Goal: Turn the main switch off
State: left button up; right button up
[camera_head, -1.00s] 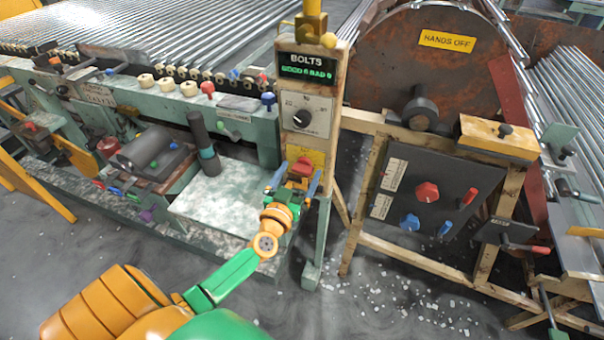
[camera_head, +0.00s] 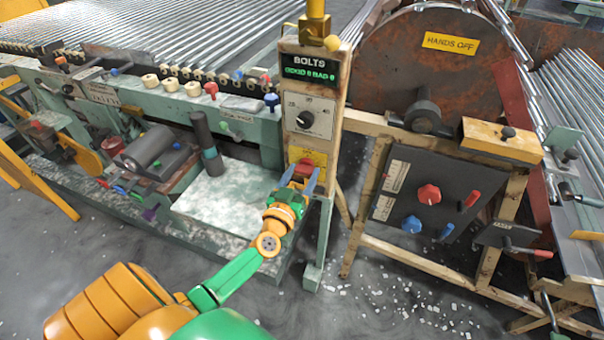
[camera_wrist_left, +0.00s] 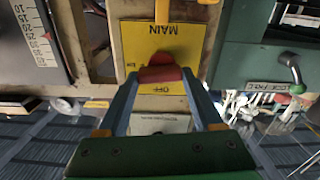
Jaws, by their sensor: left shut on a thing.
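The main switch is a red handle (camera_head: 305,168) on a yellow plate (camera_head: 318,158), low on the front of the control post. In the left wrist view the red handle (camera_wrist_left: 160,73) stands out from the yellow plate (camera_wrist_left: 190,70), which carries the words MAIN and OFF, seen upside down. My left gripper (camera_head: 300,178) is shut on the red handle, and its two blue fingers (camera_wrist_left: 158,88) press on either side of it in the left wrist view. The fingers hide part of the plate. My right gripper is not in view.
A dark panel with a red knob (camera_head: 429,194) and blue knob (camera_head: 412,224) stands to the right. A pale slab (camera_head: 225,190) lies left of my gripper. Glass bits litter the floor.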

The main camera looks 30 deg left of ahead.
pick_arm(q)
jog(key=n, duration=0.3)
jog(key=shift+n, duration=0.3)
jog(key=n, duration=0.4)
jog(key=shift+a+n, duration=0.15)
jog(key=shift+n, duration=0.15)
jog(key=n, duration=0.4)
jog(key=shift+a+b, duration=0.1)
jog(key=shift+b, duration=0.2)
jog(key=shift+n+b, duration=0.3)
jog(key=shift+n, duration=2)
jog(key=o, duration=1.4)
jog(key=shift+c, duration=0.2)
jog(key=v, duration=0.7)
